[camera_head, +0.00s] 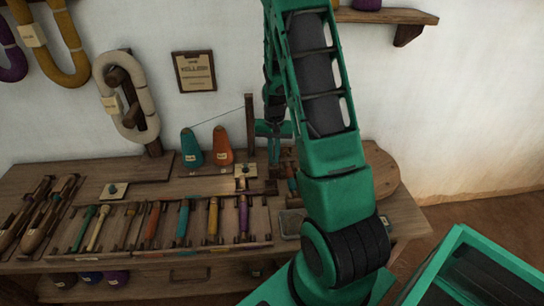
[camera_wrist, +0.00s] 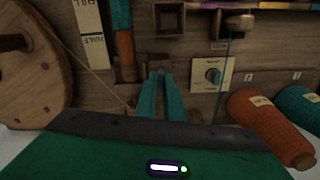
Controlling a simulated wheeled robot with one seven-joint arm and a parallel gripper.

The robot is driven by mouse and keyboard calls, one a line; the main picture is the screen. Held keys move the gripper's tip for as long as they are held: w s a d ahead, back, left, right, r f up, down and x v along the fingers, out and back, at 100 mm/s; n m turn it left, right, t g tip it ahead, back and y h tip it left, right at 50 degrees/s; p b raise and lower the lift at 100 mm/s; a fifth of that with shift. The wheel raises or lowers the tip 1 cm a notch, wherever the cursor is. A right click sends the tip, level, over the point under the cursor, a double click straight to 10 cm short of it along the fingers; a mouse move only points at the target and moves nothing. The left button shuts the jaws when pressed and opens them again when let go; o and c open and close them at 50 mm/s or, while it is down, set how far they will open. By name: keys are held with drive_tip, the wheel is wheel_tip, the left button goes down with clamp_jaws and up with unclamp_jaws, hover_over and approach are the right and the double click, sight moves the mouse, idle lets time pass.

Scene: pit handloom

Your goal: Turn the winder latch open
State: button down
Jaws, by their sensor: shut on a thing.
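My gripper (camera_wrist: 160,88) points down at the bench in the wrist view, its two teal fingers close together. The fingertips meet at a small brown wooden piece (camera_wrist: 158,61), which looks like the winder latch; the fingers partly cover it, and its turn angle is unclear. In the head view my gripper (camera_head: 274,150) is low over the bench, right of an upright wooden post, with its tips poorly visible. The round wooden winder wheel (camera_wrist: 30,75) is to the left in the wrist view; the round board (camera_head: 383,172) at the bench's right end may be it.
Orange (camera_head: 222,145) and teal (camera_head: 191,148) yarn cones stand close by. A rack (camera_head: 165,245) of colored bobbins lies in front. A thread runs to the post (camera_head: 250,125).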

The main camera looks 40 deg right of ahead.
drive_tip(key=shift+w+d+r+n, duration=0.1)
drive_tip(key=shift+w+n, duration=0.2)
drive_tip(key=shift+n, duration=0.9)
drive_tip(key=c, duration=1.9)
unclamp_jaws()
drive_tip(key=shift+o, duration=0.2)
drive_tip(key=shift+s, duration=0.1)
wheel_tip(320, 180, up, 11)
drive_tip(key=shift+f, duration=0.2)
